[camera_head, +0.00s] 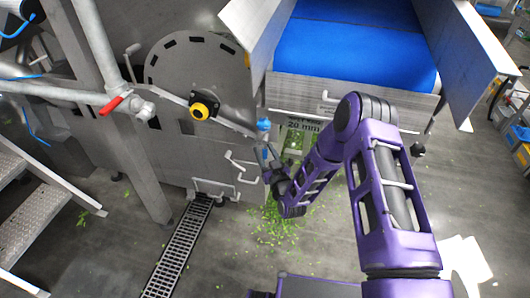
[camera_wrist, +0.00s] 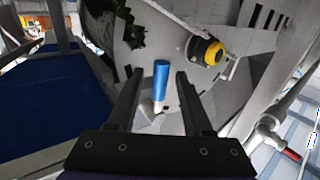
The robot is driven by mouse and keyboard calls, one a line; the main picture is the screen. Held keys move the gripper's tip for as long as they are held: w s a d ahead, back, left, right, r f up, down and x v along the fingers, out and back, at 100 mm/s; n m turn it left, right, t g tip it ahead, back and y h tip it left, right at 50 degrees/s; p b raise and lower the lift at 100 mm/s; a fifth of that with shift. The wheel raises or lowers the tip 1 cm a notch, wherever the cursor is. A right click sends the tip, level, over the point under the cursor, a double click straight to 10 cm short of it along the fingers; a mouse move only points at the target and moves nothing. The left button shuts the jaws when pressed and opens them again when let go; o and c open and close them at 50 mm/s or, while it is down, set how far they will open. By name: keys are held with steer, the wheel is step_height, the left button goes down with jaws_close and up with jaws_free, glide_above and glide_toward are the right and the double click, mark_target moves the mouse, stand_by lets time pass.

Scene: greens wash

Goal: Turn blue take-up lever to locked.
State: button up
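The blue take-up lever (camera_wrist: 161,84) shows in the wrist view as a blue cylindrical grip on a pale metal base. It stands between the two fingers of my gripper (camera_wrist: 156,85), seen past their tips, with a gap on each side. The fingers are apart and I see no contact. In the head view a blue knob (camera_head: 264,125) sits on the machine just above my gripper (camera_head: 268,158). My gripper is small there and partly hidden by my wrist.
A yellow and black knob (camera_head: 204,106) is on the machine panel left of the lever. A red-handled valve (camera_head: 113,105) is further left. A blue conveyor belt (camera_head: 350,45) lies behind. A floor drain grate (camera_head: 178,248) and scattered green leaves (camera_head: 284,222) are below.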

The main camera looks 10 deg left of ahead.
jaws_close()
stand_by(1.3)
